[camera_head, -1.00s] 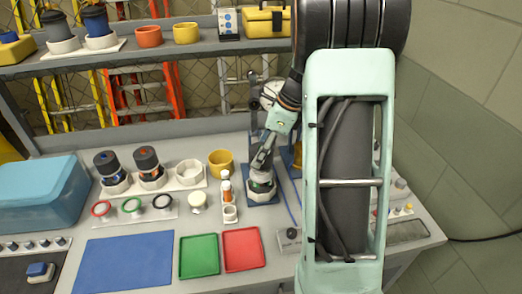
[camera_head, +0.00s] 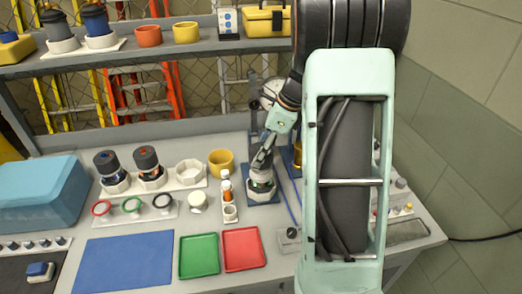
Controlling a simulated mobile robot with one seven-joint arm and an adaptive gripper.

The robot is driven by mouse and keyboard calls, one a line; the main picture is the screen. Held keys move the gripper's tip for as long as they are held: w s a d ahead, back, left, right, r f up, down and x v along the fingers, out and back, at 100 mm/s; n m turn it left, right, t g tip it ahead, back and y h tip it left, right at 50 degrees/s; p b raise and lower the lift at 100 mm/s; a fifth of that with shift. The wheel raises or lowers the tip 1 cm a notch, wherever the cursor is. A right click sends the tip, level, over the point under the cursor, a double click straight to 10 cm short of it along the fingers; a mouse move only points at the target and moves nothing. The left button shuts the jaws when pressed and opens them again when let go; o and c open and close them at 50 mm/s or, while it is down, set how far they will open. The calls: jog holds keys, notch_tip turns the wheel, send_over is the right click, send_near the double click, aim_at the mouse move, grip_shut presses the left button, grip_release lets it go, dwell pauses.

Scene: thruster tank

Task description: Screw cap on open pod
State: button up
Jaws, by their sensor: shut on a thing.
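My gripper (camera_head: 262,160) is shut on a dark grey cap (camera_head: 262,172) at the top of a pod (camera_head: 261,188). The pod stands upright in a white holder on a blue base plate (camera_head: 263,198), right of the middle of the bench. The cap sits on or just over the pod; I cannot tell whether it is seated. The fingertips are small and partly merge with the cap.
Two dark-capped pods (camera_head: 146,164) stand in a white rack at left, beside an empty white holder (camera_head: 190,171) and a yellow cup (camera_head: 221,162). A small orange-and-white bottle (camera_head: 225,186) stands close left of the pod. Red (camera_head: 243,249) and green (camera_head: 199,255) trays lie in front.

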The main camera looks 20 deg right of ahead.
jog(key=shift+f+b, duration=0.85)
jog(key=shift+f, duration=1.3)
dwell(1.4)
jog(key=o, duration=1.2)
jog(key=shift+o, duration=0.2)
jog(key=v, duration=1.2)
